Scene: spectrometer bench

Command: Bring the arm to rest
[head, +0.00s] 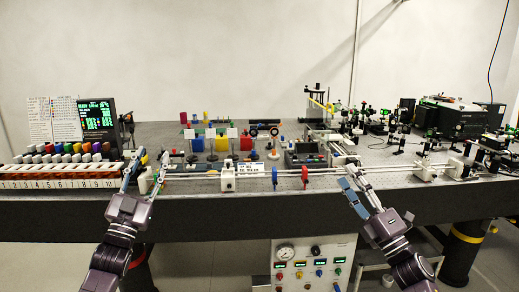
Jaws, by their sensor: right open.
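My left arm comes in from the lower left, and my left gripper (151,157) is at the bench's front edge. Its two fingers look spread, one on each side of a small white block (146,181) at the left end of the rail; I cannot tell whether they touch it. My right arm comes in from the lower right. My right gripper (349,172) is open, its fingers pointing up and left over the right part of the rail. I see nothing held in it.
A numbered rack (60,182) and a monitor (97,118) stand left. Optics crowd the right. A gauge panel (312,264) sits below the edge.

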